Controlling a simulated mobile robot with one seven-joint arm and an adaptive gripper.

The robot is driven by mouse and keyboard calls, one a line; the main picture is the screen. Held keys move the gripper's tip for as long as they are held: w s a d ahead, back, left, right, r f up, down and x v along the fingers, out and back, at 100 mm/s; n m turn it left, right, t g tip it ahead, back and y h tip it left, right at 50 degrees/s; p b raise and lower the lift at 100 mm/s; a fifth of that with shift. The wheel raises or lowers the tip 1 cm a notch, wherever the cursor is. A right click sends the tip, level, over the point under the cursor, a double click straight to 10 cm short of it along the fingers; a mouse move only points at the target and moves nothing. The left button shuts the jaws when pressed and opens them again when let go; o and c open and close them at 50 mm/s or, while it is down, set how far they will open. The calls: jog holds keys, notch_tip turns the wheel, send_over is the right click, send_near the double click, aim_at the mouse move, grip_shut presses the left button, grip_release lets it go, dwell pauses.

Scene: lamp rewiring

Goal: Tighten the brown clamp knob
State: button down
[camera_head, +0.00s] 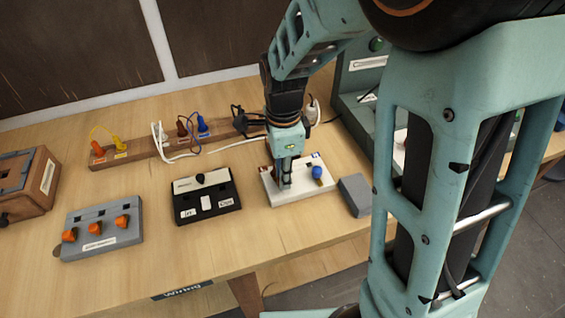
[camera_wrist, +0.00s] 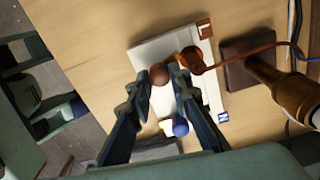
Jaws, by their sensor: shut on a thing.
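The white terminal block (camera_head: 322,191) sits on the bench and also shows in the wrist view (camera_wrist: 150,53). The round brown clamp knob (camera_wrist: 158,75) is on it, between my fingertips in the wrist view. My gripper (camera_wrist: 160,77) points down over the block and is shut on the brown knob. In the head view, my gripper (camera_head: 285,185) hides the brown knob. A blue knob (camera_head: 318,172) stands at the block's other side; in the wrist view it shows (camera_wrist: 180,127) by my finger. An orange-brown wire end (camera_wrist: 191,58) lies beside the brown knob.
A black-and-white box (camera_head: 205,197) and a grey panel with orange knobs (camera_head: 100,232) stand to the left. A grey block (camera_head: 355,195) is close at the right. Cables and plugs lie behind on a wooden strip (camera_head: 150,150). A brass cylinder (camera_wrist: 298,97) stands near the block.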

jog(key=shift+r+m+p, duration=0.1)
jog(key=shift+m+p, duration=0.55)
jog(key=shift+m, duration=1.35)
jog(key=c, duration=2)
grip_release()
jog(key=shift+c, duration=0.2)
notch_tip(320, 180, up, 12)
